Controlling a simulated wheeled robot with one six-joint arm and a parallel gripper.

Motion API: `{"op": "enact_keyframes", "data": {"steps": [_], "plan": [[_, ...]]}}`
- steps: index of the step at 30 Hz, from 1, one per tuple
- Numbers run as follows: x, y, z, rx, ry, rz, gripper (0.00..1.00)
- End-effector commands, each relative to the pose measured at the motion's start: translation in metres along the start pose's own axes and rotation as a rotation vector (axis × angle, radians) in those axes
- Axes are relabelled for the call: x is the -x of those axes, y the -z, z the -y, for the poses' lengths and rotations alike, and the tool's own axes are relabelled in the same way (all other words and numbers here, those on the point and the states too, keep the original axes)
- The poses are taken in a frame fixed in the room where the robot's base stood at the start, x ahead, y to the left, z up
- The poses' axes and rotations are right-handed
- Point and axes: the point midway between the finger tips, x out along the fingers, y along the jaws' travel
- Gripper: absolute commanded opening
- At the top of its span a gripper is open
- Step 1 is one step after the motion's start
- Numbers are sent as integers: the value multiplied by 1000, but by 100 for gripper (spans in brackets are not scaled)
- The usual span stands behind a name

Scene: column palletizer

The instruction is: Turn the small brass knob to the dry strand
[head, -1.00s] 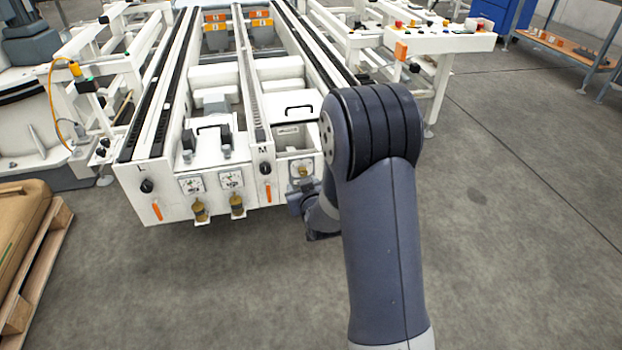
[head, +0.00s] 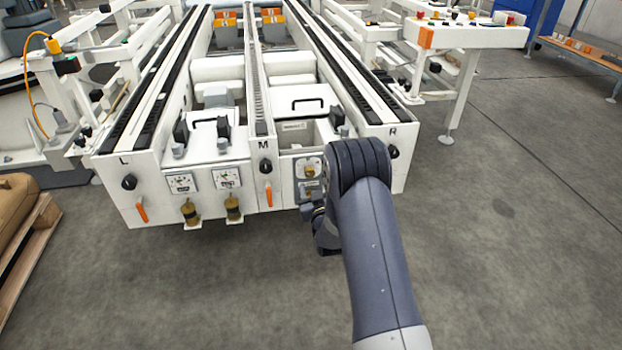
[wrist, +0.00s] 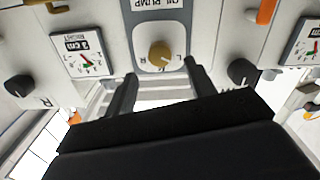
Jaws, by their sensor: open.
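The small brass knob (wrist: 160,56) sits on a pale plate in the wrist view, between the letters R and L, which are upside down. Upside-down lettering that reads like "OIL PUMP" (wrist: 160,3) is beside it. I cannot tell clearly which way the knob points. My gripper (wrist: 160,86) is open and empty, its two dark fingers spread either side of the knob's line and apart from it. In the head view, brass-coloured fittings (head: 310,172) show on the front panel right of the M mark; my gripper (head: 322,222) is just below, partly hidden by my arm.
Black knobs (wrist: 18,86) (wrist: 241,71) and dial gauges (wrist: 81,50) flank the brass knob. Orange levers (head: 141,210) and brass cylinders (head: 190,212) line the machine's front. A pallet (head: 30,240) stands at left. The floor in front is clear.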

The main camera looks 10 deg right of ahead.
Motion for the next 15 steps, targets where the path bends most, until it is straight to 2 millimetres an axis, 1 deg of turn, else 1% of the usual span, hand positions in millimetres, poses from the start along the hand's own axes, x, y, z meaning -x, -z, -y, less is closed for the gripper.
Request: {"op": "enact_keyframes", "data": {"steps": [1, 6, 10, 15], "plan": [[-10, -2, 0, 0, -1, -3, 52], [-37, -2, 0, 0, -1, -2, 52], [-50, -2, 0, 0, 0, 0, 52], [-58, 0, 0, 0, 0, 1, 52]]}}
